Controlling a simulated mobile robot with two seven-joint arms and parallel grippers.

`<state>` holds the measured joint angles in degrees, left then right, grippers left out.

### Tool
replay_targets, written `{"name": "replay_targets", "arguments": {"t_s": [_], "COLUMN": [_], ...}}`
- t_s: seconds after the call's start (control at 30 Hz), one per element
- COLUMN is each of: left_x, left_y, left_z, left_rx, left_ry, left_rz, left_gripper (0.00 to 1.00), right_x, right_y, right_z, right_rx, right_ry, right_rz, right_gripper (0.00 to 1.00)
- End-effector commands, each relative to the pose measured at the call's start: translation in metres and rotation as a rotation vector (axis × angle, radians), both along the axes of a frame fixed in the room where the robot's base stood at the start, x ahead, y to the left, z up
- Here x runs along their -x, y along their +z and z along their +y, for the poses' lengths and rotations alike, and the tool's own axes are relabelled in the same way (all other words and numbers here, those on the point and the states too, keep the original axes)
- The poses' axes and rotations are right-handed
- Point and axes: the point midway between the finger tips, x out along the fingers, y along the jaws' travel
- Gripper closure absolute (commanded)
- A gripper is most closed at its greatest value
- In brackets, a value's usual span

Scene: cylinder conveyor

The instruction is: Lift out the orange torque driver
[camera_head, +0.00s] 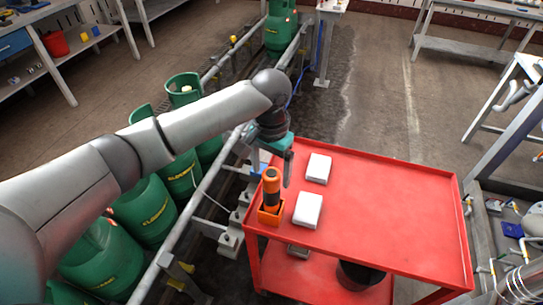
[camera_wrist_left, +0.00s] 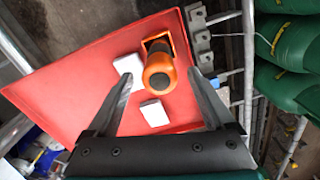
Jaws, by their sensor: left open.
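The orange torque driver (camera_head: 271,187) stands upright in an orange holder (camera_head: 271,215) at the left edge of the red cart's top. Its grip has dark bands. In the left wrist view the driver (camera_wrist_left: 160,72) shows from above, its round end toward the camera, with the holder (camera_wrist_left: 157,42) around its base. My left gripper (camera_head: 288,171) is open and empty, above the cart and just to the right of the driver's upper end. In the left wrist view the driver lies between the two spread fingers (camera_wrist_left: 162,84), apart from both. My right gripper is not in view.
Two white boxes (camera_head: 318,168) (camera_head: 308,210) lie on the red cart (camera_head: 400,210) close to the driver. The cart's right side is clear. A dark bucket (camera_head: 360,275) sits on its lower shelf. Green gas cylinders (camera_head: 145,208) line the conveyor at left.

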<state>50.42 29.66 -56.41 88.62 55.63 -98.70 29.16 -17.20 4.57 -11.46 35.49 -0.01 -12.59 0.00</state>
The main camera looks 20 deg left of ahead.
Motion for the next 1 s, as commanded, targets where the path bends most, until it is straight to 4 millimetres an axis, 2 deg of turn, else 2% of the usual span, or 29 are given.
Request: {"name": "replay_targets", "arguments": {"t_s": [0.03, 0.2, 0.4, 0.6, 0.87, 1.0], "left_x": [0.001, 0.001, 0.001, 0.001, 0.0, 0.0], "left_y": [-0.014, -0.046, -0.072, -0.082, -0.083, -0.082], "left_z": [0.0, 0.0, 0.0, -0.001, -0.001, -0.001], "left_rx": [-0.001, -0.002, 0.0, 0.0, 0.0, 0.0], "left_ry": [-0.001, -0.001, -0.002, -0.003, -0.003, -0.002], "left_rz": [0.004, 0.003, 0.002, 0.0, 0.0, 0.0], "left_gripper": [0.13, 0.13, 0.13, 0.13, 0.13, 0.29], "right_x": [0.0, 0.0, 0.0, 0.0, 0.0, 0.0], "right_y": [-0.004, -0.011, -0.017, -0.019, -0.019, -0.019], "right_z": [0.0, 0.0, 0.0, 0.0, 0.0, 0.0], "right_rx": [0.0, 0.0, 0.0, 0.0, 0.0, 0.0], "right_ry": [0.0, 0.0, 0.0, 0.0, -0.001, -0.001], "right_rz": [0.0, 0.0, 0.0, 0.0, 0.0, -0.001], "right_gripper": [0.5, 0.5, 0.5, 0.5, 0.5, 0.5]}}
